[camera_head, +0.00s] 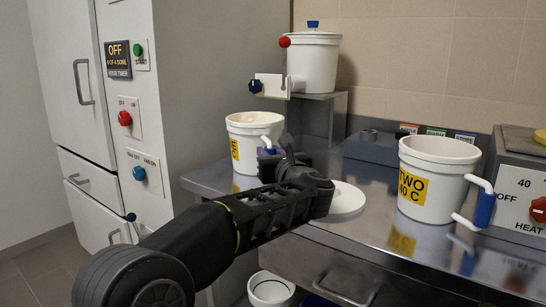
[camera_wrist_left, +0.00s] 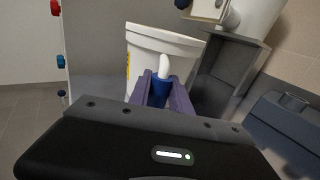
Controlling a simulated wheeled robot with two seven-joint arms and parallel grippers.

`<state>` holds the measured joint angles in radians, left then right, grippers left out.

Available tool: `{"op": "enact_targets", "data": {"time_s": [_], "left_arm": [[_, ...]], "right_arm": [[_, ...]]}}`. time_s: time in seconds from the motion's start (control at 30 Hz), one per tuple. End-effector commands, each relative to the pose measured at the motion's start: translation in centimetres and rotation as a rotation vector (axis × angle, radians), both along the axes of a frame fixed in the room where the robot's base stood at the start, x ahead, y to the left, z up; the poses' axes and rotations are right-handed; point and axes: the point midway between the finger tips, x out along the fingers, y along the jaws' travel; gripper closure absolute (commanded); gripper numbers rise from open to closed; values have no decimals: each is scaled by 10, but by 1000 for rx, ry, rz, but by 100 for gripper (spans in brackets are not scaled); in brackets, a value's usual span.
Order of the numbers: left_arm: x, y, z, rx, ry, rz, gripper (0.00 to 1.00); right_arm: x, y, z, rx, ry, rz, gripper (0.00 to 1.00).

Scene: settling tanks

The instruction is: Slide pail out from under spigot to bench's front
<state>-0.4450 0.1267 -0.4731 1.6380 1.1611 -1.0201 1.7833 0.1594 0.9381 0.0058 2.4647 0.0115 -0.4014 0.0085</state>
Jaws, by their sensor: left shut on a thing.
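The white pail (camera_head: 248,128) with a yellow label stands on the metal bench (camera_head: 212,177), below the spigot (camera_head: 271,86) of a raised white tank (camera_head: 314,62). The pail also shows in the left wrist view (camera_wrist_left: 148,50), upright, its base hidden behind my gripper. My left gripper (camera_head: 270,153) is shut on the blue grip of the pail's handle (camera_wrist_left: 160,88), on the side facing me. My forearm hides part of the bench front. My right gripper is not in view.
A second pail labelled "TWO 40 C" (camera_head: 437,178) stands at the right, beside a heater box (camera_head: 520,190). The tank's grey stand (camera_head: 322,116) is just behind the pail. A tall cabinet (camera_head: 200,75) rises at the left.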

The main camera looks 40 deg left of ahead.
Motion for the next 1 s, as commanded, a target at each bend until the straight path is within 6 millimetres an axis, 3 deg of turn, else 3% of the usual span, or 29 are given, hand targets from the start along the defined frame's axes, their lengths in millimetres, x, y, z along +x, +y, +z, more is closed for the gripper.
{"op": "enact_targets", "data": {"time_s": [1.0], "left_arm": [[-49,-1,0,-1,-1,1,100]], "right_arm": [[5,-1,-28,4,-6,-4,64]]}}
